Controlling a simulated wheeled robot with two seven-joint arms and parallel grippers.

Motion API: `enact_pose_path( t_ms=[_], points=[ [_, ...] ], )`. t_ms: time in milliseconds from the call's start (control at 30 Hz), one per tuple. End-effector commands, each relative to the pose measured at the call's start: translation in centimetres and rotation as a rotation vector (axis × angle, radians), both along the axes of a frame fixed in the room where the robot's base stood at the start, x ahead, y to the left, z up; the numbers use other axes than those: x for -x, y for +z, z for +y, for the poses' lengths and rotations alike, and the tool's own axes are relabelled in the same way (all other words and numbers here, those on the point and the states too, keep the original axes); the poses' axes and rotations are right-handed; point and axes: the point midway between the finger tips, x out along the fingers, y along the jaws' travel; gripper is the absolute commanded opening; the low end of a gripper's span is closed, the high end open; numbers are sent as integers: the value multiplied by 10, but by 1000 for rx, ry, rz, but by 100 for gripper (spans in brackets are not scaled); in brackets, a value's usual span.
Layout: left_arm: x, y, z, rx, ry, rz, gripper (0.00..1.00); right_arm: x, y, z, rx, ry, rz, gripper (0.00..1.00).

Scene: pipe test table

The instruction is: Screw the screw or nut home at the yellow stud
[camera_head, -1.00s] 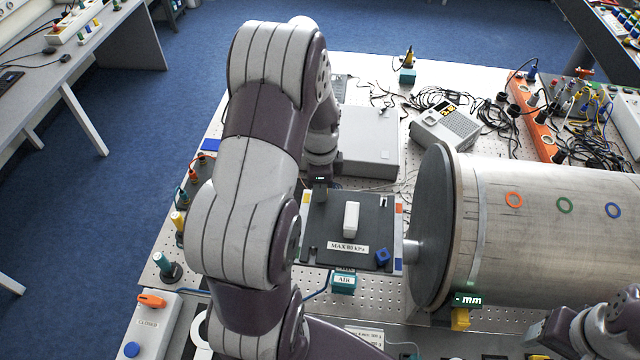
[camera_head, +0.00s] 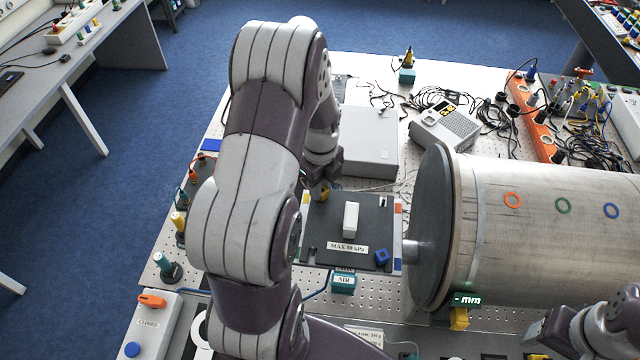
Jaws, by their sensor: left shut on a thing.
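A dark plate (camera_head: 335,238) labelled "MAX 80 kPa" lies on the perforated table, with coloured marks along its edges. The yellow mark (camera_head: 305,198) is at its far left corner. My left gripper (camera_head: 322,192) is at that corner, low over the plate and shut on a small yellowish piece (camera_head: 324,195). The piece is mostly hidden, and I cannot tell whether it is a screw or a nut. The stud under it is hidden. A blue knob (camera_head: 382,257) sits at the plate's near right corner. My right gripper (camera_head: 540,330) is partly visible at the lower right; its fingers are unclear.
A white block (camera_head: 351,219) stands mid-plate. A large metal cylinder (camera_head: 560,215) with a dark end flange is close on the right. A grey box (camera_head: 368,145) lies behind the plate. A teal "AIR" block (camera_head: 343,284) is in front.

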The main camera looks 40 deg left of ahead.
Motion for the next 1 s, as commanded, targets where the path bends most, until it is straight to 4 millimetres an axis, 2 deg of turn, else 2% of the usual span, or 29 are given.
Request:
enact_pose_path(
  t_ms=[100, 200, 467, 700, 933, 967, 1000],
  points=[
    [-1, 0, 0, 0, -232, 0, 0, 0, 0, 0, 0, 0, 0, 62],
    [-2, 0, -1, 0, -343, 0, 0, 0, 0, 0, 0, 0, 0, 62],
    [-2, 0, -1, 0, -372, 0, 0, 0, 0, 0, 0, 0, 0, 62],
    [-3, 0, -2, 0, -773, 0, 0, 0, 0, 0, 0, 0, 0, 62],
    [-3, 0, -2, 0, -805, 0, 0, 0, 0, 0, 0, 0, 0, 62],
    [-3, 0, -2, 0, -805, 0, 34, 0, 0, 0, 0, 0, 0, 62],
    [-3, 0, -2, 0, -805, 0, 47, 0, 0, 0, 0, 0, 0, 62]
  ],
)
